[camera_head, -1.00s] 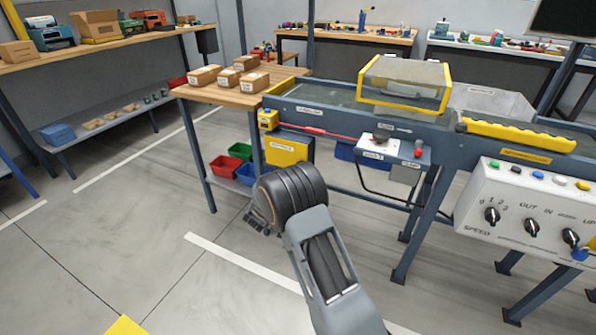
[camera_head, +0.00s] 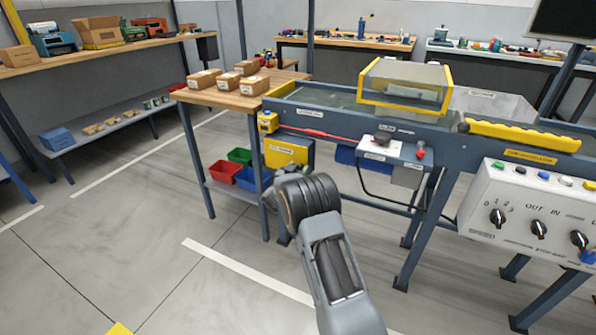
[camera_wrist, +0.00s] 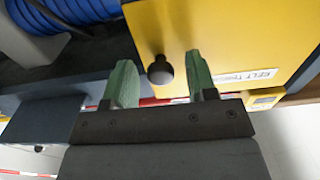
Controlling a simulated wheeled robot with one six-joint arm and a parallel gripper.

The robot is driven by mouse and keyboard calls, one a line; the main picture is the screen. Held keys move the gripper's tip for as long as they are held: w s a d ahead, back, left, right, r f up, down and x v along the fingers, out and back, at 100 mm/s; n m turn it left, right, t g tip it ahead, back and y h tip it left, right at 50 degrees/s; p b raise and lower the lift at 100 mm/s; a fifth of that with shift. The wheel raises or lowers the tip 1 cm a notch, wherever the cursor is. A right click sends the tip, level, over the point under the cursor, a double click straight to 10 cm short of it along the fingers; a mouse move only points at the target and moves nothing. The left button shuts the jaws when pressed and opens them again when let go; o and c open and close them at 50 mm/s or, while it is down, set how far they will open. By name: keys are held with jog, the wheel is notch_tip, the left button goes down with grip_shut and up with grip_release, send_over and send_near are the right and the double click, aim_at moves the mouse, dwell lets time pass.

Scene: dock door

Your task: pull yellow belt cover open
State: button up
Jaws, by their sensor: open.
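The yellow belt cover (camera_head: 285,152) is a flat panel under the left end of the conveyor in the head view. In the wrist view the yellow cover (camera_wrist: 235,32) fills the top right, with a partly visible label starting "BELT TENS". A round black knob (camera_wrist: 160,70) stands out near its left edge. My gripper (camera_wrist: 160,62) is open, with one green finger on each side of the knob in the picture. I cannot tell whether the fingers reach around it or touch it. In the head view my wrist hides the fingers.
A ribbed blue part (camera_wrist: 75,10) lies left of the cover in the wrist view. A red cord (camera_head: 320,133) runs along the conveyor's front. A control box (camera_head: 388,150) hangs to the right. Red, green and blue bins sit on the low shelf at left. Floor in front is clear.

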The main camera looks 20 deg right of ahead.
jog(key=shift+c, duration=0.4)
grip_shut()
jog(key=shift+s, duration=0.1)
